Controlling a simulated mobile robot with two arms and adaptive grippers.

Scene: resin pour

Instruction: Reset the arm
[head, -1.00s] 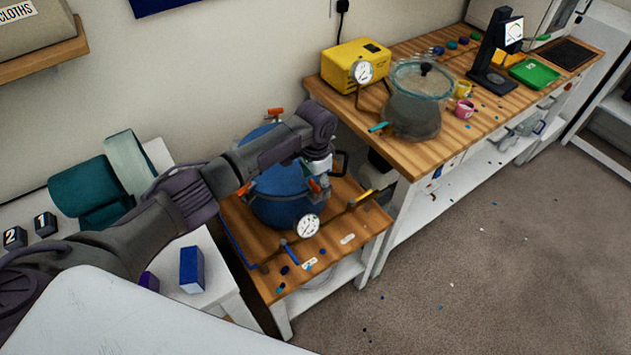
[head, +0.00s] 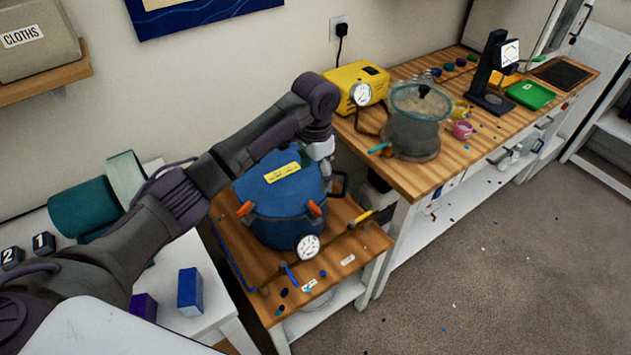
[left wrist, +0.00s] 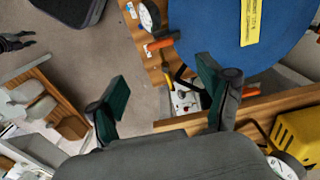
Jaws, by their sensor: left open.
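My left gripper (left wrist: 163,88) is open and empty, its two dark green finger pads wide apart in the left wrist view. In the head view my left arm reaches in from the left, and its wrist is above the right edge of the blue pressure pot (head: 279,190); the fingers are mostly hidden there. The pot stands on a low wooden cart, with its lid on, a yellow label (head: 282,173) on top, orange clamps and a dial gauge (head: 308,246) in front. The blue lid also shows in the left wrist view (left wrist: 215,30).
A white table at left holds a blue box (head: 190,291) and a teal roll (head: 84,208). The carpet at right has open room.

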